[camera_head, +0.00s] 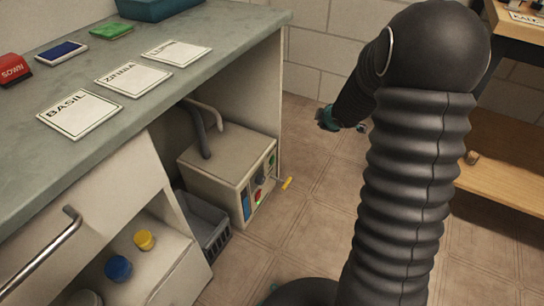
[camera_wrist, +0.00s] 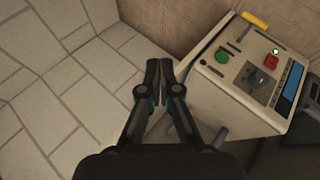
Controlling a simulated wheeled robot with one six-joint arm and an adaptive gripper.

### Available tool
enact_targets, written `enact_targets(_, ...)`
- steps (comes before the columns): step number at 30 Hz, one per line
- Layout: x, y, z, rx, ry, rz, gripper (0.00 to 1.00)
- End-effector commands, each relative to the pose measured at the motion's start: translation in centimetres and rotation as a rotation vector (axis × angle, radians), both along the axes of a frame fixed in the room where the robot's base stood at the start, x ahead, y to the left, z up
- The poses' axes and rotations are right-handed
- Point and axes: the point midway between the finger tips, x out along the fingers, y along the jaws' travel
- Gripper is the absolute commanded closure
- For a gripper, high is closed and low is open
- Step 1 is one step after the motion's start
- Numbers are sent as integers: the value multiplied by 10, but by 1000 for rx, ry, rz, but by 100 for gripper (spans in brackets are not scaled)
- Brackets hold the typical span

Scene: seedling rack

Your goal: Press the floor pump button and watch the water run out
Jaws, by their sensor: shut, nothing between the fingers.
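The pump unit (camera_head: 222,152) is a beige box on the floor under the counter, with two bent hoses on top. Its front panel shows in the wrist view (camera_wrist: 235,95). It carries a green button (camera_wrist: 222,57), a red button (camera_wrist: 271,62), a dark knob (camera_wrist: 258,83), a blue strip (camera_wrist: 291,82) and a yellow-ended lever (camera_wrist: 256,20). My gripper (camera_wrist: 160,68) is shut and empty, with its fingertips beside the panel on the green button's side, apart from that button. In the head view my gripper (camera_head: 326,118) is right of the box. No running water shows.
A grey basket (camera_head: 208,222) stands beside the pump. The counter (camera_head: 130,90) overhangs the box and holds labelled cards. An open drawer (camera_head: 160,270) with coloured jars is at lower left. A wooden shelf (camera_head: 505,165) is at right. Tiled floor (camera_head: 315,165) is clear between.

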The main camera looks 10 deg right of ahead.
Motion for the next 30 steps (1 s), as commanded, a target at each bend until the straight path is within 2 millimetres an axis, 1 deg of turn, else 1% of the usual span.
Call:
enact_targets(1,7,1,-28,-2,12,55,100)
enact_targets(5,20,9,-86,-5,21,219,100)
enact_targets(6,21,13,-104,0,24,268,100)
enact_targets(8,22,18,-131,9,26,342,100)
enact_targets(9,21,22,-148,18,28,389,100)
enact_targets(12,17,31,-186,43,27,493,100)
enact_targets(15,10,39,-213,70,25,570,100)
enact_targets(18,5,45,-231,88,24,622,100)
enact_targets(21,1,48,-239,99,22,647,100)
enact_targets(30,1,49,-240,101,20,655,100)
